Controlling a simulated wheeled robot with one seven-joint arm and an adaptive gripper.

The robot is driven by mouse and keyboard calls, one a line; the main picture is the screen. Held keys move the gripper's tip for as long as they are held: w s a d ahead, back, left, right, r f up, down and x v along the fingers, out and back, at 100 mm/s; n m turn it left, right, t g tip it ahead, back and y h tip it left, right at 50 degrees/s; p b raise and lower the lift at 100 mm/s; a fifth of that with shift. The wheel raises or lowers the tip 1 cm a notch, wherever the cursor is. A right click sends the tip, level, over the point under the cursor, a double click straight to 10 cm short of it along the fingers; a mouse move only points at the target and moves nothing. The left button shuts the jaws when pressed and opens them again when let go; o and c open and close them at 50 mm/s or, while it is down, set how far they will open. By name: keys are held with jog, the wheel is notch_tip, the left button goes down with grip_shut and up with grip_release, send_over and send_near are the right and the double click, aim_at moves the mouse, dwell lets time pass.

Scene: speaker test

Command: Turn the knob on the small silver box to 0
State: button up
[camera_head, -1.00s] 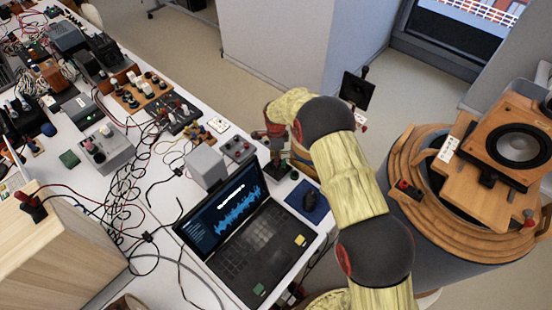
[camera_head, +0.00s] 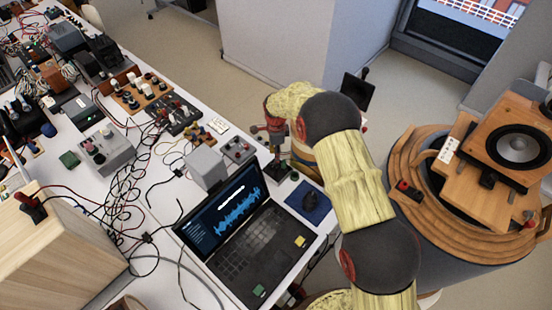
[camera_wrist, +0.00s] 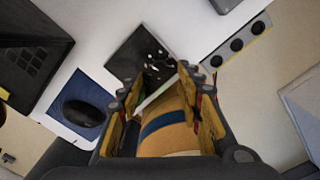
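A small grey-silver box with several dark knobs (camera_head: 238,150) lies on the white table behind the laptop. A larger grey box with red and dark knobs (camera_head: 107,152) stands farther left; the knob settings are too small to read. My gripper (camera_head: 277,168) points down near the table's right edge, right of the small box and apart from it. In the wrist view its fingers (camera_wrist: 163,88) are spread; a tan cylinder with a blue band shows between them, its nature unclear.
The laptop (camera_head: 245,240) stands open in front. A mouse on a blue pad (camera_head: 308,203) lies at the table edge. A plain grey box (camera_head: 205,167) stands behind the screen. Cables and instruments crowd the left. A speaker (camera_head: 515,145) sits on a round wooden stand at right.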

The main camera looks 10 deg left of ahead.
notch_tip(320, 180, up, 8)
jog(key=shift+r, duration=0.15)
dwell(0.4)
notch_tip(320, 180, down, 4)
jog(key=n+p, duration=0.4)
jog(key=n, duration=0.7)
jog(key=shift+s+n+p, duration=0.15)
jog(key=shift+n+p, duration=0.15)
jog(key=n, duration=0.6)
jog(key=shift+w, duration=0.25)
jog(key=shift+f+n, duration=0.3)
jog(key=shift+f, duration=0.2)
notch_tip(320, 180, down, 7)
jog(key=shift+r, duration=0.1)
